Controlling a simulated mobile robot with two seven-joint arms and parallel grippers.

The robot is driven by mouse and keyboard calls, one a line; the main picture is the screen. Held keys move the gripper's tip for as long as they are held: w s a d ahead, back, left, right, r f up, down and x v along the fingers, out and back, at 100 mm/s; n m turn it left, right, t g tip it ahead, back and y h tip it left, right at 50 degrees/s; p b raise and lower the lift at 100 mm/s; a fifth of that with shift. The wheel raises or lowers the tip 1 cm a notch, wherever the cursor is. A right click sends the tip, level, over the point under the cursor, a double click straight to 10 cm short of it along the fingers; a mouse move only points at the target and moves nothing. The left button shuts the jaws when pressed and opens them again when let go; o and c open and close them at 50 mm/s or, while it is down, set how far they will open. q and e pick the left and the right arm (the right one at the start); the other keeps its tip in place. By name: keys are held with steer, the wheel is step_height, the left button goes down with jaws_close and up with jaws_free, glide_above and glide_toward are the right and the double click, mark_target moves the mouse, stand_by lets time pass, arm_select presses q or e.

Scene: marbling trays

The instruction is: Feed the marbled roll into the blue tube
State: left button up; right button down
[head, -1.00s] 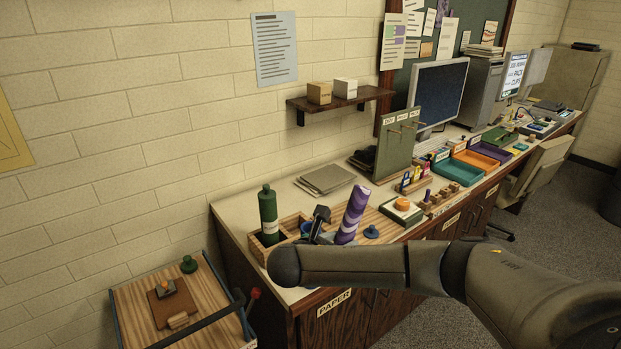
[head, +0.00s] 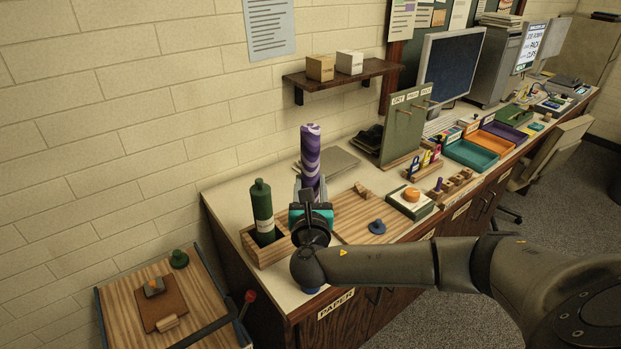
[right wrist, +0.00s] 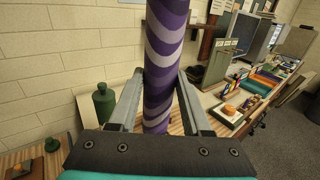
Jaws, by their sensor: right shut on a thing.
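The marbled roll (head: 310,155), purple with lilac waves, stands nearly upright above the worktop. My right gripper (head: 311,192) is shut around its lower part, and the roll also shows between the fingers in the right wrist view (right wrist: 165,60). The blue tube cannot be made out for certain; the gripper and wrist cover the right part of the wooden rack (head: 262,253). A sliver of blue shows below my right wrist, too little to identify. A small blue knobbed lid (head: 377,227) lies on the wooden board. My left gripper is not in view.
A green bottle (head: 262,210) stands in the rack, just left of my gripper. Grey sheets (head: 338,160) lie behind the roll. A box with an orange button (head: 411,198) and coloured trays (head: 470,154) are further right. A wall shelf (head: 343,80) hangs behind.

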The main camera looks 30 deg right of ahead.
steer(key=shift+f+b, duration=0.7)
steer(key=shift+f, duration=0.15)
steer(key=shift+f+b, duration=0.9)
steer(key=shift+b, duration=0.1)
steer(key=shift+f+b, duration=0.8)
steer(key=shift+f, duration=0.1)
steer(key=shift+f+b, duration=0.9)
steer(key=shift+f, duration=0.45)
arm_select(q)
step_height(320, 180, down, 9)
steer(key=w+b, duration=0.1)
steer(key=b, duration=0.1)
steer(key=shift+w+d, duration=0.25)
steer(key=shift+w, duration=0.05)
arm_select(e)
steer(key=shift+f, duration=1.7)
steer(key=shift+c, duration=1.4)
jaws_free()
